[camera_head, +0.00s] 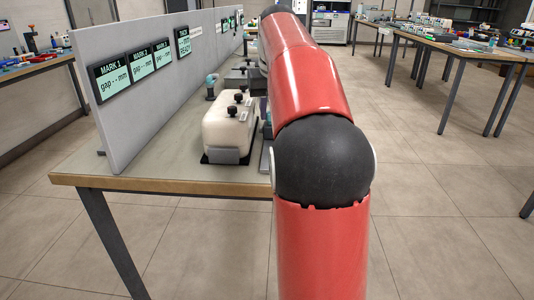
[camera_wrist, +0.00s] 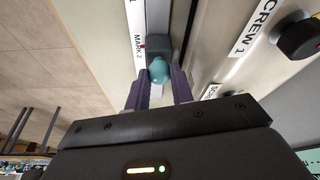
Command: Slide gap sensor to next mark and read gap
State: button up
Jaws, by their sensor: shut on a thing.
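In the wrist view my gripper (camera_wrist: 160,78) is shut with its two purple fingers on a round teal knob (camera_wrist: 159,68). The knob is on a dark grey block, the gap sensor (camera_wrist: 159,46), beside a white strip (camera_wrist: 137,28) lettered MARK 2. In the head view my red arm hides the gripper and sensor. Panels on the grey partition read MARK 1 (camera_head: 112,76), MARK 2 (camera_head: 141,64) and MARK 3 (camera_head: 162,54), each showing gap "-- mm". A fourth panel (camera_head: 183,43) shows READY.
A cream block (camera_head: 225,132) with black knobs stands on the bench (camera_head: 150,165), left of my arm. The wrist view shows a black knob (camera_wrist: 298,36) by a SCREW 1 label (camera_wrist: 262,27). The floor right of my arm is clear up to other tables (camera_head: 460,47).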

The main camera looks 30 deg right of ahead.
jog(key=shift+w+d, duration=0.2)
jog(key=shift+w, duration=0.2)
jog(key=o, duration=1)
